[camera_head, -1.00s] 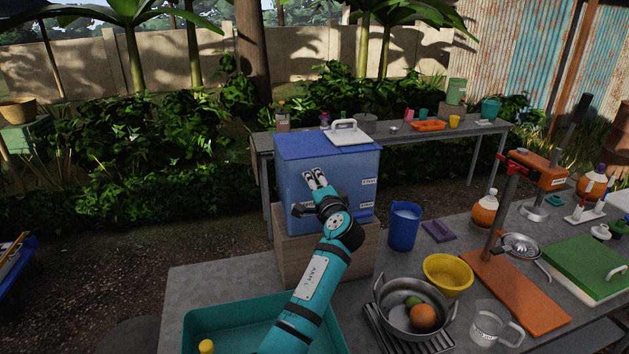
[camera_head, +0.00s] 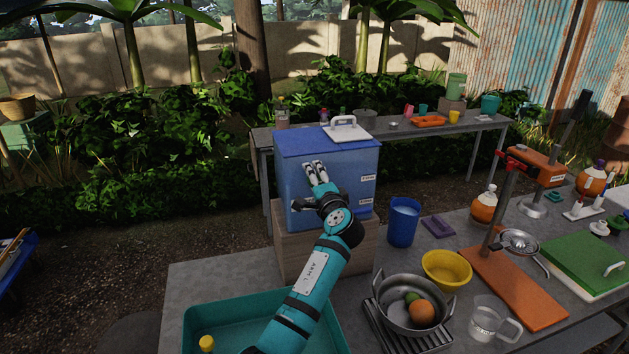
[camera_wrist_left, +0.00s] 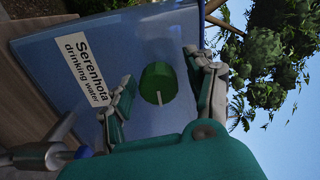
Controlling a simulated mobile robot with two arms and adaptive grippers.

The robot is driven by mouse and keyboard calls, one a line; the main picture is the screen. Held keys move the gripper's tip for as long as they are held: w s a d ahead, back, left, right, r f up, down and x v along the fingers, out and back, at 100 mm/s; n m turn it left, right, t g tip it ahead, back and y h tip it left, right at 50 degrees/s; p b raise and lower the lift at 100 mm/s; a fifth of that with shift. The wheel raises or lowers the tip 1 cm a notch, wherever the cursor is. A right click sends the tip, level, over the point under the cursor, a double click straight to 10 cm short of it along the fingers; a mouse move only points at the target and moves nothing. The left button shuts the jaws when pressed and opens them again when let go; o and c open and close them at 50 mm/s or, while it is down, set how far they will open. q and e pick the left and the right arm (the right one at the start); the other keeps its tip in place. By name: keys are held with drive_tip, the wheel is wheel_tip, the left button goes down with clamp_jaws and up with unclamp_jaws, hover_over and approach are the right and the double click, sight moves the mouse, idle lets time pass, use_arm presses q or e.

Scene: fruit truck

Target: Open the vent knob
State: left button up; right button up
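The vent knob, a round green knob with a pale line (camera_wrist_left: 160,84), sits on the face of the blue water box (camera_wrist_left: 150,35). In the head view the box (camera_head: 345,178) stands on a wooden block, and my left gripper hides the knob. My left gripper (camera_head: 314,168) is in front of the box's front face. In the left wrist view my left gripper (camera_wrist_left: 158,68) is open, with one finger on each side of the knob and visible gaps. I cannot tell how far the fingertips are from the box face. My right gripper is not in view.
A grey tap (camera_wrist_left: 45,152) sticks out of the box near the gripper. A blue cup (camera_head: 403,222) stands right of the wooden block (camera_head: 358,245). A teal tray (camera_head: 215,312) and a metal pot (camera_head: 388,312) with fruit lie nearer. A white-handled lid (camera_head: 348,134) tops the box.

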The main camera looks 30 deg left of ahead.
use_arm(q)
drive_tip(key=v, duration=1.2)
drive_tip(key=shift+f, duration=0.1)
idle(0.4)
